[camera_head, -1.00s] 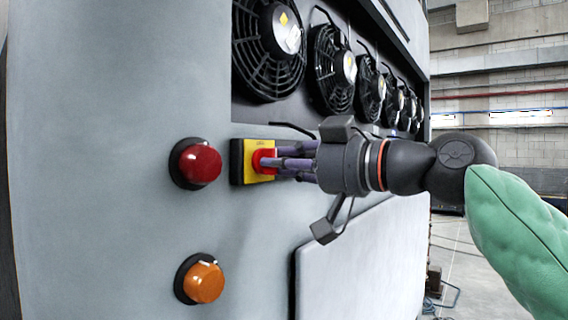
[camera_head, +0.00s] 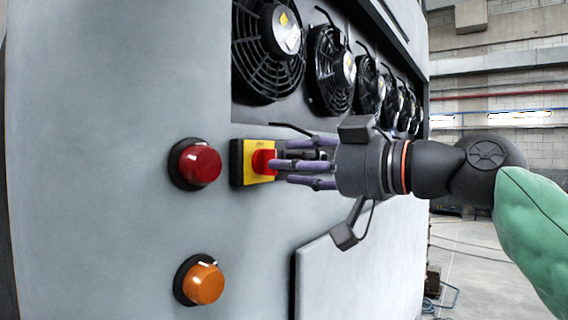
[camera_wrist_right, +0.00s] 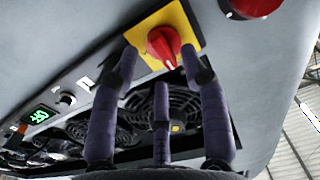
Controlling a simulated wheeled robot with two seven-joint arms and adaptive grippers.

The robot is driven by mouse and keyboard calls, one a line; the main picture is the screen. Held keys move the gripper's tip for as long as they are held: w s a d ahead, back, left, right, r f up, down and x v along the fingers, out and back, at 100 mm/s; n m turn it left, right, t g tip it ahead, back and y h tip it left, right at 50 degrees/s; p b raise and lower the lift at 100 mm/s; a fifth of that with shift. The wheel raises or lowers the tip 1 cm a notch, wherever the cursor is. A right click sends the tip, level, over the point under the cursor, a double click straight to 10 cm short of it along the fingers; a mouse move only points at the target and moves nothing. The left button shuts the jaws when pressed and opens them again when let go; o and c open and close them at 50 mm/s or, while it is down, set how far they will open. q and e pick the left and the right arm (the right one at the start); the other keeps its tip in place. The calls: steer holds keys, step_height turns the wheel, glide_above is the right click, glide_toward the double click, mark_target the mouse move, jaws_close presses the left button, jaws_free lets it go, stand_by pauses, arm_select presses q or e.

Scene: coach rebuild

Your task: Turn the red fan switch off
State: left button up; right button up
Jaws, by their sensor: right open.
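The red fan switch (camera_head: 263,161) is a red knob on a yellow plate (camera_head: 248,146), fixed to the grey panel in the head view. The knob also shows in the right wrist view (camera_wrist_right: 162,46), with a pale mark on its face. My right gripper (camera_head: 276,166) is open, its purple fingers pointing at the knob from the right. In the wrist view its fingers are spread around the knob's sides and below it. I cannot tell whether any finger touches the knob. My left gripper is not in view.
A red lamp (camera_head: 200,164) sits left of the switch and an orange lamp (camera_head: 204,283) below it. A row of black fans (camera_head: 268,45) lies above and behind my gripper. A raised panel door (camera_head: 350,270) is below. The right wrist view shows a green display (camera_wrist_right: 39,116).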

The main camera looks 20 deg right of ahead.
steer(key=v, duration=0.9)
steer(key=shift+s+d, duration=0.2)
